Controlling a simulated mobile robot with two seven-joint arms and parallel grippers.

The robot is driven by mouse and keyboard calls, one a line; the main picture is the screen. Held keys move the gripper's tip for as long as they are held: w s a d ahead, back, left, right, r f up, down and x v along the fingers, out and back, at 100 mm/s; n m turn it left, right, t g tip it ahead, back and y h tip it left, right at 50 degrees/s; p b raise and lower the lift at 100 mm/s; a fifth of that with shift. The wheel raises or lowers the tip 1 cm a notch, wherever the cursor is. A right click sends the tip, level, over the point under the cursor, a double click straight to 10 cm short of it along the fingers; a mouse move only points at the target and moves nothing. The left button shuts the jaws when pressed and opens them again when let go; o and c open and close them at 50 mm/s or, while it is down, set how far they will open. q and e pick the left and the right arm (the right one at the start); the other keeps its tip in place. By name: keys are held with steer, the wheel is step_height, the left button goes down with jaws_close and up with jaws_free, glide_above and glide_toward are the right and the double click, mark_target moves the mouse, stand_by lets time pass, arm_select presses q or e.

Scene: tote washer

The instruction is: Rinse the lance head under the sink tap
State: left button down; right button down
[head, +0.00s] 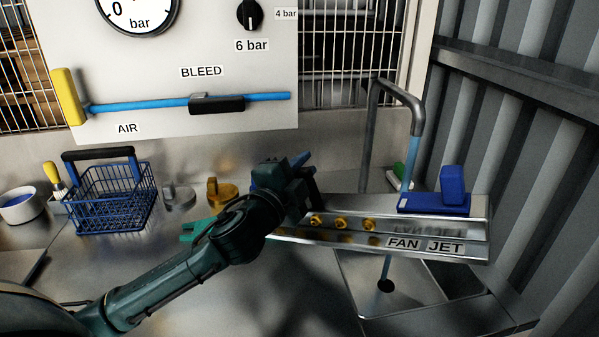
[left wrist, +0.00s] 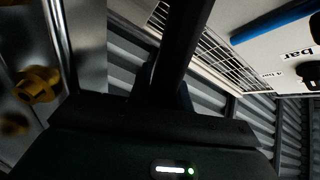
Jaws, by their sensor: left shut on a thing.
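My left gripper (head: 308,184) is at the left end of the metal FAN JET rack (head: 470,250), just above it. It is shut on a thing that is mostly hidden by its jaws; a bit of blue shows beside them. I cannot tell whether this is the lance head. In the left wrist view a dark bar fills the middle and hides the grip. The sink tap (head: 402,95) stands behind the rack, right of my gripper. Light blue water (head: 410,160) runs from it, passes behind the rack and shows again above the drain (head: 386,286). My right gripper is not in view.
Several brass nozzles (head: 341,223) sit in the rack, with a blue block (head: 452,185) at its right. A blue wire basket (head: 108,195), a white bowl (head: 20,205) and a brass fitting (head: 221,192) stand left on the steel counter. A corrugated wall closes the right side.

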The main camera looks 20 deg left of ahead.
arm_select(q)
steer(key=w+a, duration=0.1)
steer(key=w, duration=0.9)
steer(key=shift+a+r+p, duration=0.15)
steer(key=shift+r+p, duration=0.1)
steer(key=shift+p, duration=0.15)
steer(key=shift+s, duration=0.2)
stand_by(0.3)
steer(key=s+d+p, duration=0.1)
steer(key=s, duration=0.6)
steer(key=shift+s, duration=0.35)
stand_by(0.6)
stand_by(0.9)
